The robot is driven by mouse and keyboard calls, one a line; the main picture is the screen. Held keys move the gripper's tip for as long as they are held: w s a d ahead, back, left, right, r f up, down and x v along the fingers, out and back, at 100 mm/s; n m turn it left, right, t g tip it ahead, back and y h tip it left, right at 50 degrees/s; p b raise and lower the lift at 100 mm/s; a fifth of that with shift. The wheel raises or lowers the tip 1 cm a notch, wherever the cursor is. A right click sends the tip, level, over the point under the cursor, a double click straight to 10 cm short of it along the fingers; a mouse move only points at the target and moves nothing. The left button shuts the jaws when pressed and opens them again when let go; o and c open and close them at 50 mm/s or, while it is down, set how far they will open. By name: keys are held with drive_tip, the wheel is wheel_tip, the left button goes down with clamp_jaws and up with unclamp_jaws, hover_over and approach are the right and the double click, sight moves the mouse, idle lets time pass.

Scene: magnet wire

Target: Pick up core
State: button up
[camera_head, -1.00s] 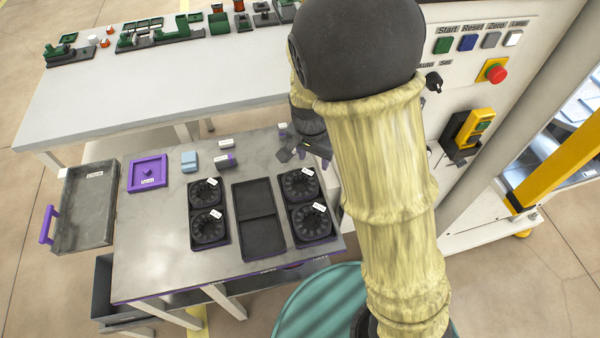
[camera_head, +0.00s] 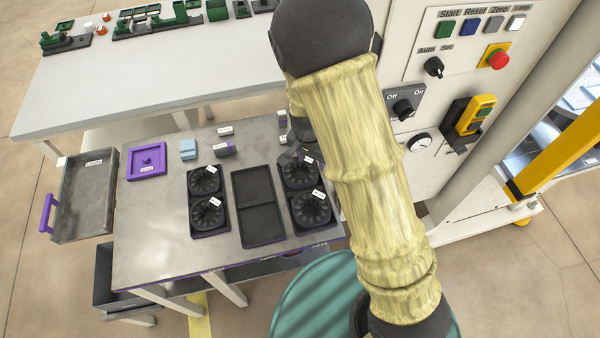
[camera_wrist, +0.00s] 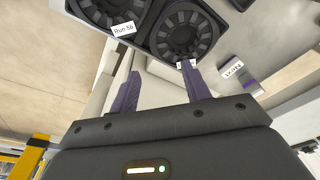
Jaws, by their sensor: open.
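The cores are black, round, slotted rings with white labels, seated in black trays. Two stand on the right of the grey table, a far right core (camera_head: 299,174) and a near right core (camera_head: 311,208). Two more stand left of centre, a far left core (camera_head: 204,180) and a near left core (camera_head: 207,215). My gripper (camera_head: 297,153) is beside the far edge of the far right core, partly hidden by my arm. In the wrist view my gripper (camera_wrist: 160,78) is open with nothing between its fingers. One core (camera_wrist: 180,36) lies just beyond the right fingertip there, apparently apart from it.
An empty two-part black tray (camera_head: 258,207) lies between the core pairs. A purple square tray (camera_head: 146,161), a blue block (camera_head: 188,149) and small labelled blocks (camera_head: 224,149) lie at the back. A control cabinet (camera_head: 420,85) stands to the right.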

sight(311, 175)
drive_tip(key=f, duration=0.3)
drive_tip(key=shift+w+d+f, duration=0.1)
drive_tip(key=shift+w+f, duration=0.15)
drive_tip(key=shift+f, duration=0.05)
drive_tip(key=shift+w+f, duration=0.15)
drive_tip(key=shift+f, duration=2.45)
drive_tip(key=shift+r, duration=0.1)
clamp_jaws()
